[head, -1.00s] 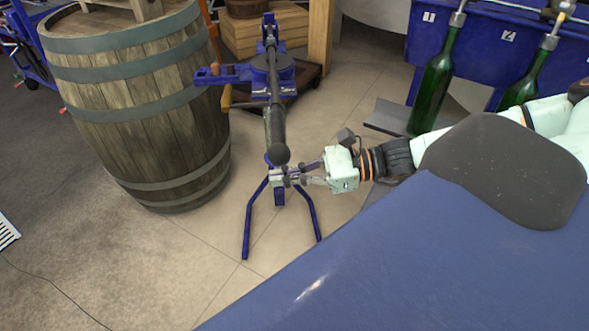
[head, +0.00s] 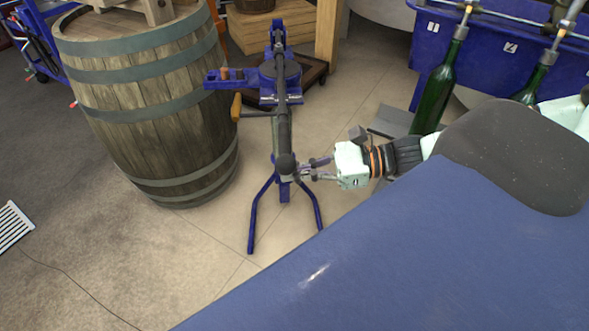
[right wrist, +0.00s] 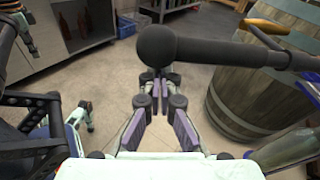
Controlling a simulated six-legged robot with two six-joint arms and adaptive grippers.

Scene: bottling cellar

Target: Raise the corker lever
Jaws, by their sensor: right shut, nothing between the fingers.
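The blue floor corker (head: 283,191) stands on splayed legs in the middle of the head view. Its dark lever (head: 284,122) points toward me and ends in a round black knob (head: 286,164). In the right wrist view the lever (right wrist: 235,52) crosses to the right and its knob (right wrist: 157,46) lies just beyond the fingertips. My right gripper (head: 300,170) is right beside the knob, to its right and slightly below in the head view. Its fingers are together and empty (right wrist: 158,82); contact with the knob cannot be told.
A wooden barrel (head: 150,105) stands close to the left of the corker. A blue filler (head: 520,47) with green bottles (head: 437,92) is at the right. A wooden crate (head: 270,27) is behind. The floor (head: 180,265) in front left is mostly clear.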

